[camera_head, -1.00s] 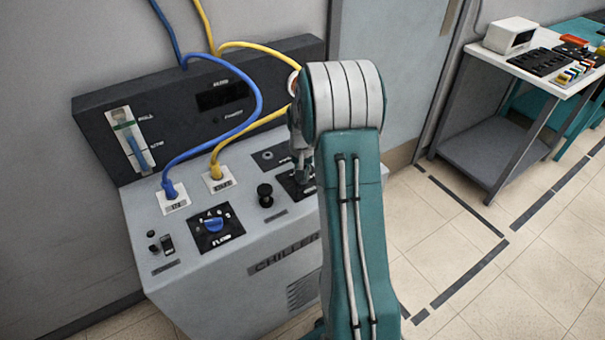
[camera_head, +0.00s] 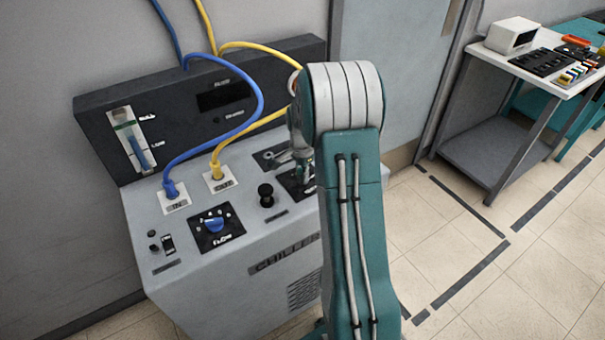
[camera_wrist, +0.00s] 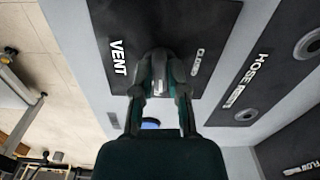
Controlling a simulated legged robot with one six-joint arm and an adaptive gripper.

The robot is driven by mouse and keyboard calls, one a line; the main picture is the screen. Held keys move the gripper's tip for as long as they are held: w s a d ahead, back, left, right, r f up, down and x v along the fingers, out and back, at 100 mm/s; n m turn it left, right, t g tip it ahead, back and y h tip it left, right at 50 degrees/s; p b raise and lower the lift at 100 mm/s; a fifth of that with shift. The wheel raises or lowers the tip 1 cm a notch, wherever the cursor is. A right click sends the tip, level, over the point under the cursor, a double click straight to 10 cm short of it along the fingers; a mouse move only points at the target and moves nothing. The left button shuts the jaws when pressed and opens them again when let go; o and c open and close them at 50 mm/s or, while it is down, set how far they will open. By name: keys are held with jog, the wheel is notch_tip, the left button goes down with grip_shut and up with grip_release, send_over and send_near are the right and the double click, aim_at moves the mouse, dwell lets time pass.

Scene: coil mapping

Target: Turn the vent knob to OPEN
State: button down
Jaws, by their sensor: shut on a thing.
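The vent panel (camera_wrist: 105,15) is a black plate with white VENT and CLOSED lettering in the wrist view. My gripper (camera_wrist: 158,75) is over the panel, its fingers shut on the vent knob (camera_wrist: 159,66). Only a pale strip of the knob shows between the fingertips; the rest is hidden. The CLOSED label is just right of the fingertips and VENT is to the left. No OPEN label can be seen. In the head view my gripper (camera_head: 300,165) is at the chiller's right side, mostly hidden behind my arm.
The grey chiller top carries a blue flow knob (camera_head: 214,225), a black knob (camera_head: 266,195) and blue (camera_head: 171,190) and yellow (camera_head: 216,172) hose plugs. The hoses arch up close left of my arm. A bench (camera_head: 490,50) stands at right, with clear floor before it.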

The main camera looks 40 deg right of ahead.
jog(key=shift+a+f+m, duration=0.1)
jog(key=shift+f+m, duration=0.05)
jog(key=shift+m, duration=0.45)
jog(key=c, duration=0.7)
grip_release()
jog(key=shift+o, duration=0.2)
jog(key=shift+w+r, duration=0.1)
jog(key=shift+r, duration=0.1)
notch_tip(320, 180, up, 12)
jog(key=shift+f, duration=0.2)
jog(key=shift+r, duration=0.1)
